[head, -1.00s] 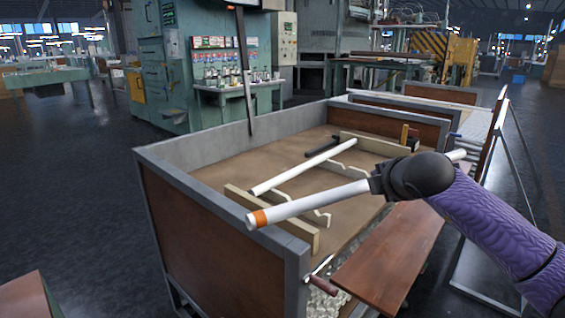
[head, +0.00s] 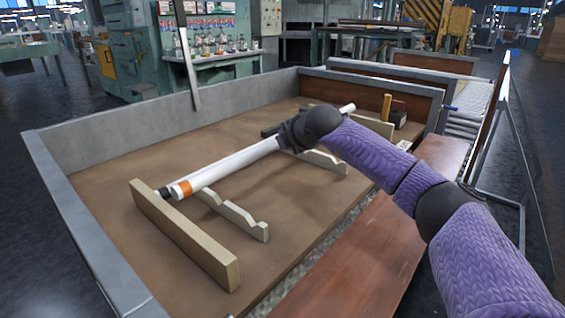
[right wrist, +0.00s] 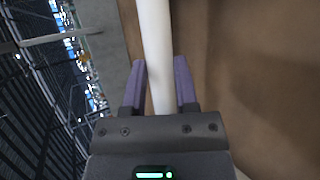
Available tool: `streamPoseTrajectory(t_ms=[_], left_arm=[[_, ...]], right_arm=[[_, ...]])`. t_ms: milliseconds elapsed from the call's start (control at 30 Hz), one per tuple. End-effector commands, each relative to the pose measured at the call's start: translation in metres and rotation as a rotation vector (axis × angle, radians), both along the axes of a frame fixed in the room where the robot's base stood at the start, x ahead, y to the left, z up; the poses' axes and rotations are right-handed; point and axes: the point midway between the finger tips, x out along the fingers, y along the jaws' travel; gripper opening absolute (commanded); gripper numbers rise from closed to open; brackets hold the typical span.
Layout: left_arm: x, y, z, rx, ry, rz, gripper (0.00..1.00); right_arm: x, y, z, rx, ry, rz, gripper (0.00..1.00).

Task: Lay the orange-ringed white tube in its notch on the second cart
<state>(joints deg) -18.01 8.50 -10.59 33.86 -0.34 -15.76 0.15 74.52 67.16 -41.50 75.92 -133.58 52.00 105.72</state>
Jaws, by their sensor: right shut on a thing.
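The orange-ringed white tube (head: 225,168) slants over the cart bed in the head view, its ringed end at the lower left above the notched supports. My right gripper (head: 286,140) is shut around it near its middle. In the right wrist view the white tube (right wrist: 155,50) runs between the fingers of the right gripper (right wrist: 160,78). My left gripper is out of view.
The cart has grey raised walls (head: 130,133) around a brown bed. A plain board (head: 190,240) stands at the near end, and another notched support (head: 325,163) stands farther back. A reddish wooden shelf (head: 350,260) runs along the right side, beneath my arm.

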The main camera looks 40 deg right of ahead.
Motion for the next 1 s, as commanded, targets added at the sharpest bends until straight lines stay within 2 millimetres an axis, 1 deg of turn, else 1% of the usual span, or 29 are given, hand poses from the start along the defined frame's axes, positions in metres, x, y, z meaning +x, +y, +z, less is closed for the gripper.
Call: streamPoseTrajectory(t_ms=[33, 100, 167, 367, 700, 833, 867, 900, 967, 1000], left_arm=[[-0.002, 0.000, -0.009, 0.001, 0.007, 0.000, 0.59], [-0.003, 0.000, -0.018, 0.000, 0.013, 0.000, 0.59], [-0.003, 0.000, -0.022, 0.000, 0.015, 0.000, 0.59], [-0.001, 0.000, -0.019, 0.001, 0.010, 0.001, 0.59], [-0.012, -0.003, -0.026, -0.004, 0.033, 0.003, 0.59], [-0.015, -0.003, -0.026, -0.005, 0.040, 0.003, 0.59], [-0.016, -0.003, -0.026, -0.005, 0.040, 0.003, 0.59], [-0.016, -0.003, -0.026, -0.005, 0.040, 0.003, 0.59], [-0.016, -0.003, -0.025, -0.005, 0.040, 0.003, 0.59], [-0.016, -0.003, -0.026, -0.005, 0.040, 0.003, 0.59]], right_arm=[[0.001, 0.000, -0.017, -0.001, 0.006, 0.000, 0.00], [0.001, 0.000, -0.034, -0.002, 0.007, 0.000, 0.00], [0.000, 0.000, -0.042, -0.001, 0.006, 0.000, 0.00], [0.000, 0.000, -0.036, 0.001, -0.002, 0.001, 0.00], [0.000, 0.000, -0.047, 0.001, 0.000, 0.001, 0.00], [0.000, 0.000, -0.049, 0.001, -0.001, 0.000, 0.00], [0.000, 0.000, -0.048, 0.001, -0.001, 0.000, 0.41], [0.000, 0.000, -0.048, 0.001, -0.001, 0.000, 0.49], [0.000, 0.000, -0.048, 0.001, -0.001, 0.000, 0.62], [0.000, 0.000, -0.048, 0.001, -0.001, 0.000, 0.71]])
